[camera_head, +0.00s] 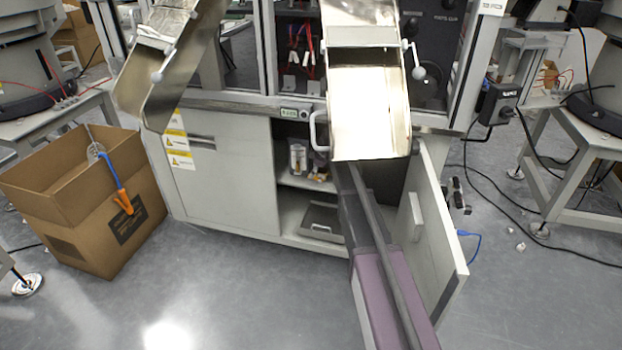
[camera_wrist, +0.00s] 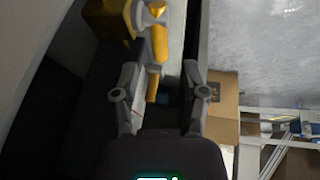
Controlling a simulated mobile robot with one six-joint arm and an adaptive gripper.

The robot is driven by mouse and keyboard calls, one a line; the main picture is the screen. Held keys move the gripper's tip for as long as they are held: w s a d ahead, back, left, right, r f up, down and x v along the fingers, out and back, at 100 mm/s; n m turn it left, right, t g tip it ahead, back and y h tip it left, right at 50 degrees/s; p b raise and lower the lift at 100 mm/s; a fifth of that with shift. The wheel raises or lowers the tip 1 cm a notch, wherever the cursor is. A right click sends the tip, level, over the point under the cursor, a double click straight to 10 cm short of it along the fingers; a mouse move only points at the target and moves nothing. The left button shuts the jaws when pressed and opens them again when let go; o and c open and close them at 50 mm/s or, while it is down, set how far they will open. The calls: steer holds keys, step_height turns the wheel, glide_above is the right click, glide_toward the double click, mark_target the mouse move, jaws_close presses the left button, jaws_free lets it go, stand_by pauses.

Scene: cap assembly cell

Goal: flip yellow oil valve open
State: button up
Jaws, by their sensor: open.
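In the wrist view, the yellow oil valve shows as a yellow handle (camera_wrist: 159,42) on a grey fitting, at the top middle. A yellow tip sits above the handle and a darker yellow piece lies below it. My gripper (camera_wrist: 160,78) is open, with one finger on each side of the lower part of the valve in the picture. I cannot tell whether either finger touches it. In the head view, my arm reaches into the open cabinet; my gripper and the valve are hidden there.
The cabinet door (camera_head: 438,225) stands open to the right of my arm. A tray (camera_head: 322,222) and a bottle (camera_head: 298,157) are inside. A cardboard box (camera_head: 110,215) stands at left; the floor (camera_head: 250,290) in front is clear.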

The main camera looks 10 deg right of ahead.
mark_target(316, 178)
steer(key=shift+b+x, duration=1.4)
steer(key=shift+x, duration=0.45)
jaws_close()
